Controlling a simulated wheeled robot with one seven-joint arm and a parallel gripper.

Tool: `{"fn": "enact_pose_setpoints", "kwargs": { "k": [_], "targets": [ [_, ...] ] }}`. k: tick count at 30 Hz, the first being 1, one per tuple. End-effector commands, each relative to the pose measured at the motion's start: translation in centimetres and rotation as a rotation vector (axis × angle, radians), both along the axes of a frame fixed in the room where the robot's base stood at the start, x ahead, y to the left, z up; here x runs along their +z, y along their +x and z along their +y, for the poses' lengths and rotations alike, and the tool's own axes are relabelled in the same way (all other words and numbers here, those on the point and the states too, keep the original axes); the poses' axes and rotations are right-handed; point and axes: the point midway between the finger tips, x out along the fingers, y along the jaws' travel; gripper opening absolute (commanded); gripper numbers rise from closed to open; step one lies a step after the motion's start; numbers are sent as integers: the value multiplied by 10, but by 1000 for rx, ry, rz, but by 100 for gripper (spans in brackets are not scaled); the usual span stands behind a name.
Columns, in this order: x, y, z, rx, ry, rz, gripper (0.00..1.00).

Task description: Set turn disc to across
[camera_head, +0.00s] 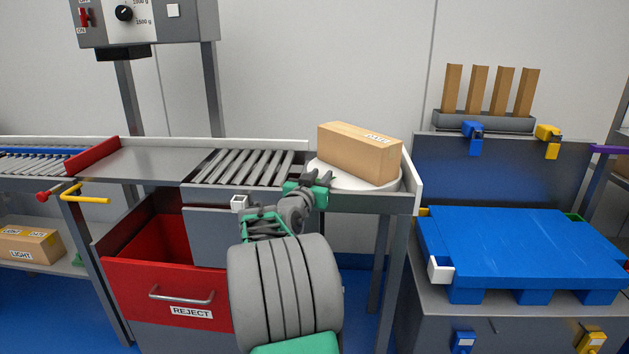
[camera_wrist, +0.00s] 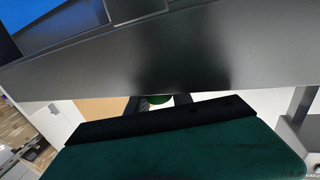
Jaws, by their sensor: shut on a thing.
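The turn disc (camera_head: 328,181) is a round white plate at the right end of the conveyor line. A long cardboard box (camera_head: 355,152) with a label on top lies on it, its long side running from back left to front right. My gripper (camera_head: 318,178) is at the disc's near left edge, below the box. In the wrist view my gripper (camera_wrist: 158,99) is shut on a small green part (camera_wrist: 157,99), mostly hidden between the fingers. I cannot tell how that part joins the disc.
A roller section (camera_head: 245,167) lies left of the disc. A white guard (camera_head: 413,185) closes the right end. A red reject bin (camera_head: 160,280) stands below. At the right a blue pallet (camera_head: 520,245) sits on a grey stand. A scale panel (camera_head: 145,18) stands behind.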

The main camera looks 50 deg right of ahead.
Motion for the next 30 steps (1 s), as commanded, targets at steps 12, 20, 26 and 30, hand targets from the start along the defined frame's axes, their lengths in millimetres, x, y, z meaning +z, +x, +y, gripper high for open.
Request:
{"fn": "enact_pose_setpoints", "kwargs": {
  "k": [12, 20, 26, 30],
  "targets": [
    [-1, -2, -2, -8, 1, 3, 29],
    [0, 0, 0, -2, 0, 2, 48],
    [0, 1, 1, -1, 0, 2, 48],
    [2, -2, 13, 0, -1, 2, 48]
  ]
}}
